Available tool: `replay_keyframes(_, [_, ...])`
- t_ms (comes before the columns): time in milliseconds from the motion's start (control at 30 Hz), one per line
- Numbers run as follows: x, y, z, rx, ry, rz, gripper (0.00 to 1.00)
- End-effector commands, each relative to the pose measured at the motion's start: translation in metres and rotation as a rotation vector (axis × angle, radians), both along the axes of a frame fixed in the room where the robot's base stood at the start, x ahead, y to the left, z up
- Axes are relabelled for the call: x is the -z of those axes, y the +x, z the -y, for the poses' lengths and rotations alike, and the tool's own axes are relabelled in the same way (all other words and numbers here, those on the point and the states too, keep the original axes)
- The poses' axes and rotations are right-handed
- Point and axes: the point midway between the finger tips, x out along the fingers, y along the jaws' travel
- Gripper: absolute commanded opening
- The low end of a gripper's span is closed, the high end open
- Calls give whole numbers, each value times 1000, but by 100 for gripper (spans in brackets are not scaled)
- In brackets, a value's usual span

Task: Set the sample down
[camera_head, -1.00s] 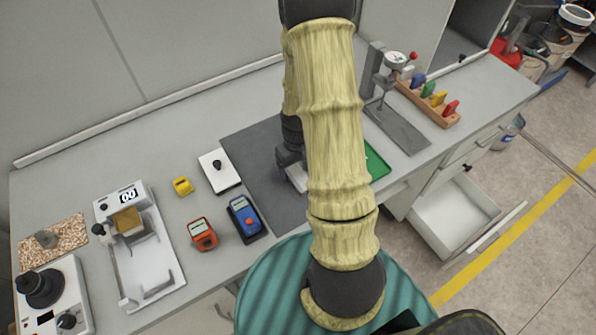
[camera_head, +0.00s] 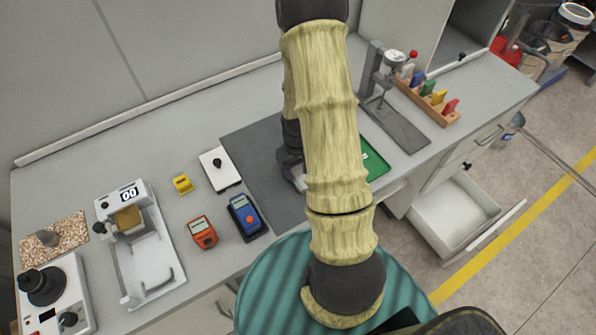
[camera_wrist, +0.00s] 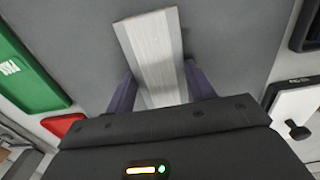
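The sample, a flat light-grey panel (camera_wrist: 155,50), sits between the two purple fingers of my gripper (camera_wrist: 160,90) in the wrist view. Both fingers appear to touch its side edges, and its far end points away from the gripper. The dark grey mat (camera_head: 252,155) lies beneath it; whether the panel rests on the mat or hangs just above, I cannot tell. In the head view my arm hides most of the gripper and panel.
A green tray (camera_head: 374,160) lies right of the gripper, with a gauge stand (camera_head: 385,90) behind it. A white plate with a black knob (camera_head: 219,170) and a blue meter (camera_head: 245,216) stand at the mat's left. A drawer (camera_head: 455,212) hangs open at right.

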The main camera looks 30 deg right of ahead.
Motion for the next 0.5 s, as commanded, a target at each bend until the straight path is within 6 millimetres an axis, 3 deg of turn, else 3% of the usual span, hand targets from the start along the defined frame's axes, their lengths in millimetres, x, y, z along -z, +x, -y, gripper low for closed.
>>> replay_keyframes(67, [0,0,0,0,0,0,26])
replay_keyframes(333, [-2,0,0,-1,0,1,26])
replay_keyframes(500, [-13,1,1,2,-1,4,26])
